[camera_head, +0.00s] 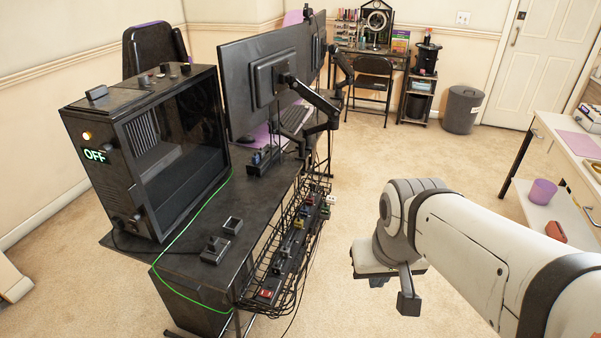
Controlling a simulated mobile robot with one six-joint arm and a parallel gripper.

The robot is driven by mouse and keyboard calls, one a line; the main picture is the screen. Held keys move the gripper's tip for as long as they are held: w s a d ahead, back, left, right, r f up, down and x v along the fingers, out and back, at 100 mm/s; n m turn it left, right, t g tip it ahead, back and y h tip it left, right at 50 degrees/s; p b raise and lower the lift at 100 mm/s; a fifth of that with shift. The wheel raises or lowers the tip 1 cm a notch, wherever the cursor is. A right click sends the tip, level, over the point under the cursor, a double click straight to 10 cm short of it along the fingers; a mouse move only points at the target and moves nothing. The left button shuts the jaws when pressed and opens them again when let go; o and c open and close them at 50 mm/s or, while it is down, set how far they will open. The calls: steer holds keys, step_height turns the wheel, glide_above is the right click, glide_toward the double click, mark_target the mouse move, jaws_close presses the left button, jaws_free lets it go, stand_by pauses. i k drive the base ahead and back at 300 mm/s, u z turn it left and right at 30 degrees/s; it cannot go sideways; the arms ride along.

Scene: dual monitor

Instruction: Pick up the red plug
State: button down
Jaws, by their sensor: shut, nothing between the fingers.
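A black power strip (284,262) lies in the wire tray along the side of the desk. Small coloured plugs sit along it, among them yellow, green and white ones near its far end. A red spot (265,293) shows at the near end; it is too small to tell whether it is a plug or a switch. I cannot clearly make out which piece is the red plug. My gripper (408,303) is shut and empty, pointing down over the carpet to the right of the tray, apart from it. Its fingers are partly seen.
The black desk (240,190) carries a PC case (150,150) marked OFF, dual monitors (262,75) and small black boxes. Loose cables and a green cable (165,262) hang near the tray. A white table (570,150) stands at the right. The carpet between is clear.

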mark_target(310, 200)
steer(key=z, duration=0.1)
steer(key=i, duration=1)
steer(key=u, duration=0.4)
